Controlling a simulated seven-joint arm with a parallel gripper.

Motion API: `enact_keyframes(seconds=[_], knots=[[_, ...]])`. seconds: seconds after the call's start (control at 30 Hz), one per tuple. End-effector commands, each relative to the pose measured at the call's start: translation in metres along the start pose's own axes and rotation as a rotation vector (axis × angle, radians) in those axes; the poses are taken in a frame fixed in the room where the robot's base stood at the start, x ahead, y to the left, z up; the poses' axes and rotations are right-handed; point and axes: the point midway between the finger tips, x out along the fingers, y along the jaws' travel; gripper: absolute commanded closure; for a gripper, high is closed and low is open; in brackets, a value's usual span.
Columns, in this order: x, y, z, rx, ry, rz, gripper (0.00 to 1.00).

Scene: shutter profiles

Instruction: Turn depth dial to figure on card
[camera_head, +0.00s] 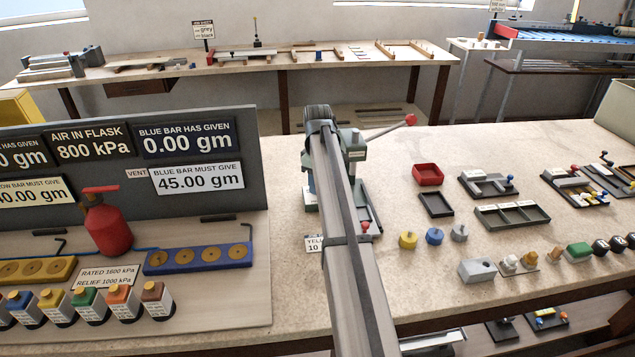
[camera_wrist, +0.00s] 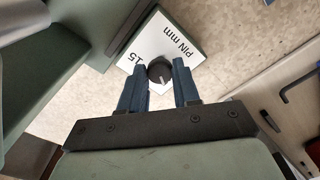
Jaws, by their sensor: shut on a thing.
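In the wrist view, my gripper (camera_wrist: 165,68) has its two dark blue fingers either side of a small round black dial (camera_wrist: 159,70) and is shut on it. A pale pointer mark on the dial points toward the bottom of the picture, toward my palm. In the head view my arm hides the dial and my gripper.
A green machine (camera_head: 355,150) with a red-knobbed lever stands behind my arm. A small white card (camera_head: 314,244) reading "YELL…" and "10" is partly hidden by my arm. To the right lie a red tray (camera_head: 428,174) and several colored knobs. A grey sign panel (camera_head: 258,180) stands left.

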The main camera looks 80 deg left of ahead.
Motion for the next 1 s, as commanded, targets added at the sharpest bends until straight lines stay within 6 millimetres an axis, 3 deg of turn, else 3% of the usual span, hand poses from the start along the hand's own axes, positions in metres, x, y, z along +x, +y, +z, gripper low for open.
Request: enact_keyframes(seconds=[0.47,1.0], knots=[[-0.0001,0.0000,0.0001,0.081,0.000,0.000,0.99],[0.0000,0.0000,0.0001,0.546,0.000,0.000,0.99]])
